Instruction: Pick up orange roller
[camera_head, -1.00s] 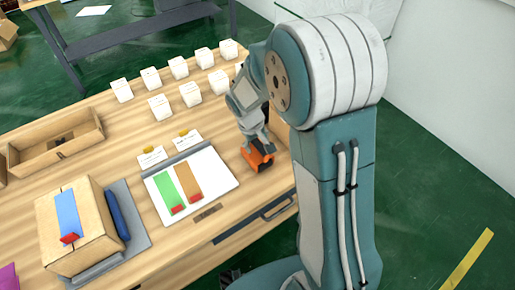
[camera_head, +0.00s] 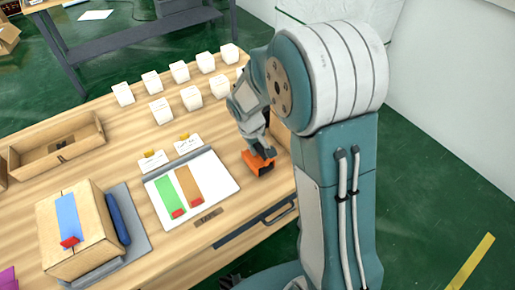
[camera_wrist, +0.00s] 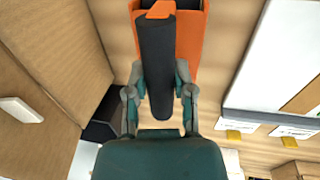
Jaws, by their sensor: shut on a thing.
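The orange roller has an orange frame (camera_head: 259,163) and sits at the right front of the wooden table, right of the white board. In the wrist view its orange body (camera_wrist: 190,45) is at the top and its dark handle (camera_wrist: 157,70) points down toward my palm. My gripper (camera_head: 258,148) is over the roller in the head view. In the wrist view my gripper (camera_wrist: 157,88) has one finger on each side of the dark handle, shut on it. I cannot tell whether the roller is clear of the tabletop.
A white board (camera_head: 222,180) with a green strip (camera_head: 168,195) and a brown strip (camera_head: 189,185) lies left of the roller. Several white boxes (camera_head: 191,98) stand behind. A cardboard box (camera_head: 95,245) and an open wooden tray (camera_head: 30,158) are at left. A wooden panel (camera_wrist: 50,50) stands close beside my gripper.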

